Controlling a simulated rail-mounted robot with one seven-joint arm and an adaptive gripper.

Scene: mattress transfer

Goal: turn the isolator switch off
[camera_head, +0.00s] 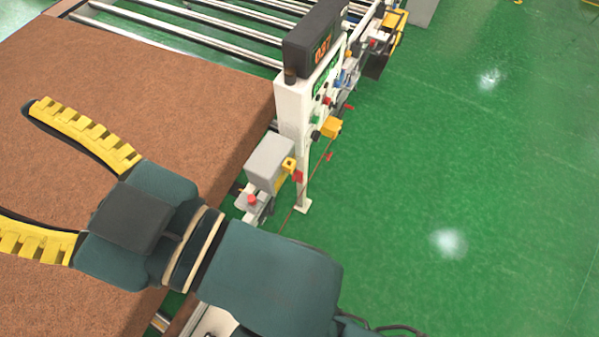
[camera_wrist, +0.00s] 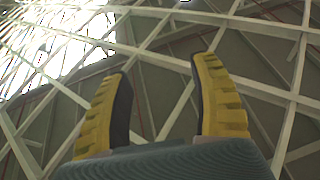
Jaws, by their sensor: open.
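My gripper (camera_head: 22,165) is open and empty, with yellow padded fingers. It points left over the brown mattress, away from the control post. In the wrist view the two fingers (camera_wrist: 160,72) stand apart with nothing between them. A white control post (camera_head: 291,108) stands beside the mattress, with several coloured buttons and a yellow box (camera_head: 331,127) on its side. A grey box (camera_head: 270,164) with a small yellow and red part (camera_head: 291,164) is low by the post. I cannot tell for sure which of these is the isolator switch, or its position.
The brown mattress (camera_head: 190,75) fills the left side. A dark display (camera_head: 314,42) tops the post. Metal rollers (camera_head: 205,22) lie behind it. Open green floor (camera_head: 470,160) is to the right. The wrist view shows only roof beams (camera_wrist: 293,75) behind the fingers.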

